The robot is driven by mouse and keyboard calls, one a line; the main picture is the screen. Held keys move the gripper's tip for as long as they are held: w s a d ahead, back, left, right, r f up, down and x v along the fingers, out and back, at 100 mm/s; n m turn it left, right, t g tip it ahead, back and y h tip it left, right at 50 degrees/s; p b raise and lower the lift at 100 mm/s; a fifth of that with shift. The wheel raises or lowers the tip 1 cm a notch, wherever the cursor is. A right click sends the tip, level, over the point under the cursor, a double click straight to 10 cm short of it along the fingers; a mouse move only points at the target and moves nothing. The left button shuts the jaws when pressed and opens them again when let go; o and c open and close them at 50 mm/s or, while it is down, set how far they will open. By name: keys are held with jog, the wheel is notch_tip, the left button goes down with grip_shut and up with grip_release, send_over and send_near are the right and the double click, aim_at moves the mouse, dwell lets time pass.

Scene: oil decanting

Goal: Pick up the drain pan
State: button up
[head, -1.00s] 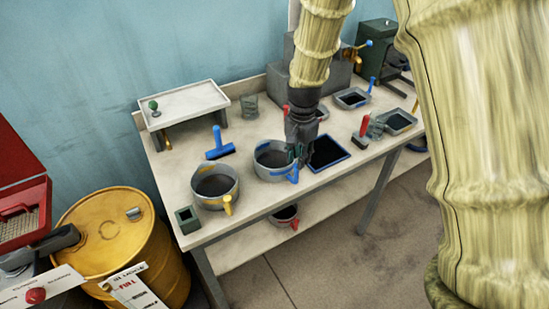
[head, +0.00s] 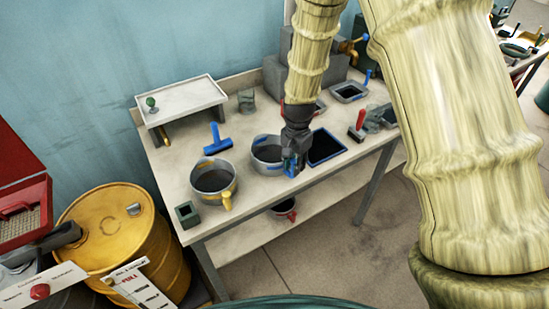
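Several round grey pans are in the head view, and I cannot tell by label which is the drain pan. One with a blue handle (head: 265,156) stands on the bench, partly hidden by my gripper. My gripper (head: 292,169) points down at this pan's right front side, with its fingers at the blue handle. The fingers overlap the handle, and whether they have closed on it is not clear. A similar pan with a yellow handle (head: 214,186) stands to the left. One with a red handle (head: 285,211) is on the lower shelf.
A blue-rimmed dark tray (head: 327,147) lies close right of my gripper. A blue T-shaped tool (head: 217,140) and a small green box (head: 187,214) are on the bench (head: 183,158). A yellow drum (head: 110,240) stands at left. A raised white shelf (head: 180,98) is behind.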

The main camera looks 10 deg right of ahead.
aim_at(293, 179)
jog(key=shift+f+p, duration=0.95)
jog(key=shift+f, duration=1.3)
grip_shut()
